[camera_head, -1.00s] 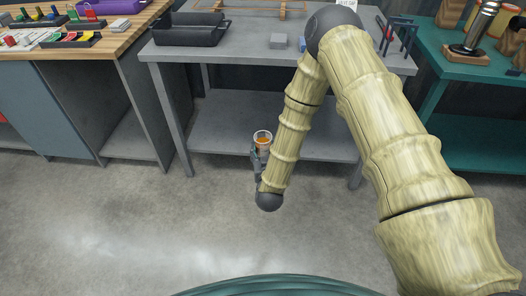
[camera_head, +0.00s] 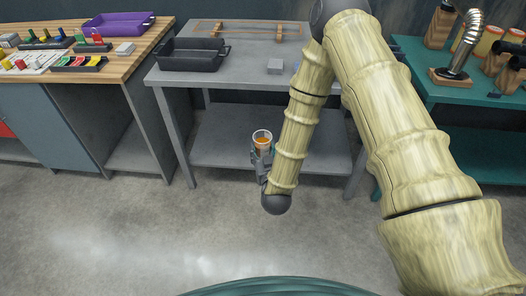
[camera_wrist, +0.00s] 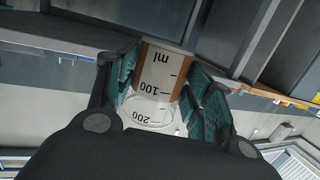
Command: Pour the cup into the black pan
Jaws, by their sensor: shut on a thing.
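The cup (camera_head: 262,137) is clear with orange-brown contents. My gripper (camera_head: 261,153) is shut on it, low in front of the grey table. The cup looks upright in the head view. In the wrist view the cup (camera_wrist: 160,80) shows "ml", 100 and 200 marks between the teal finger pads of my gripper (camera_wrist: 165,92). The black pan (camera_head: 190,56) is a rectangular tray with handles. It sits on the left part of the grey table's top, above and left of the cup in the picture, well apart from it. Its inside looks empty.
The grey table (camera_head: 235,82) has a lower shelf (camera_head: 225,148) close behind the cup. A small grey block (camera_head: 275,66) and a wooden frame (camera_head: 245,30) are on its top. A wooden workbench with a purple tray (camera_head: 120,24) stands left; a teal table (camera_head: 420,65) stands right.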

